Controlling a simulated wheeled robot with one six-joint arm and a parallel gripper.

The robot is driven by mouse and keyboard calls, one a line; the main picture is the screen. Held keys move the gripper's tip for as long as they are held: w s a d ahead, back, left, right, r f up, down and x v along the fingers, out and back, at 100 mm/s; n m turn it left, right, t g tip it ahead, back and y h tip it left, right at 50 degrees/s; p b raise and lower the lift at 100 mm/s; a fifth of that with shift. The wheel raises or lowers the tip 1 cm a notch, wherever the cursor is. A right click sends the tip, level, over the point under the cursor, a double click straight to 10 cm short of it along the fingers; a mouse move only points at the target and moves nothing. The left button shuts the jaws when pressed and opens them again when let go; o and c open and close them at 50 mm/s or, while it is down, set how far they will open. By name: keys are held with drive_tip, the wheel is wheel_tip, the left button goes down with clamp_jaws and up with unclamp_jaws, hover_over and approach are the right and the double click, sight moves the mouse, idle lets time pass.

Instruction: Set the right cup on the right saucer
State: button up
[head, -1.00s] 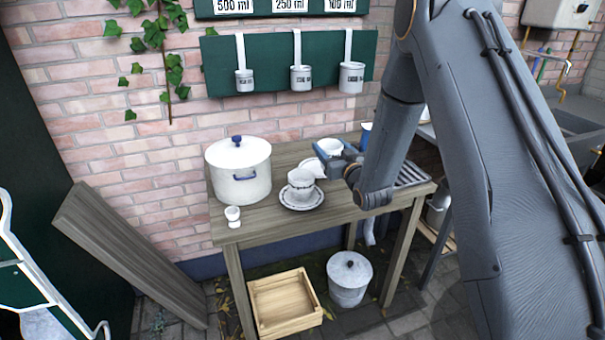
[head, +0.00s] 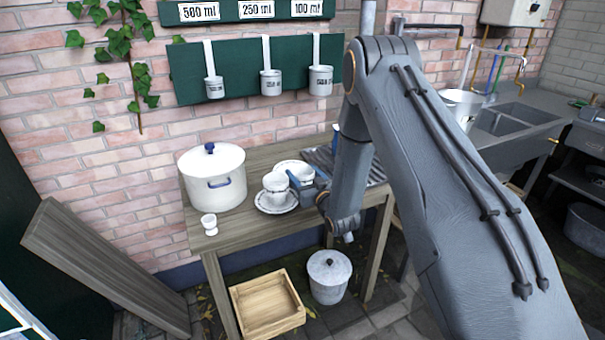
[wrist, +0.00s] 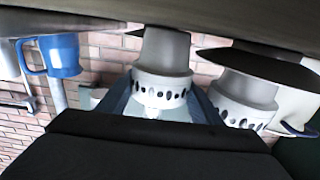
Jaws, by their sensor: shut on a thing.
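The right cup (head: 302,174) is white and is held by my gripper (head: 312,188) at the right of the crockery on the table. In the wrist view, where things appear upside down, the cup's dark-patterned band (wrist: 160,92) shows between the blue-grey fingers. The right saucer (head: 284,165) lies behind the cups, partly covered by them. I cannot tell whether the held cup touches it. That left cup also shows at the right of the wrist view (wrist: 243,105).
A white lidded pot (head: 213,180) and a small egg cup (head: 209,224) stand on the wooden table (head: 234,237) to the left. A blue mug (wrist: 62,55) shows in the wrist view. Hanging ladles (head: 270,82) are on the wall behind. A crate (head: 268,303) and bucket (head: 328,277) stand below.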

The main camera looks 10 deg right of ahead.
drive_tip(key=shift+f, duration=0.15)
drive_tip(key=o, duration=0.9)
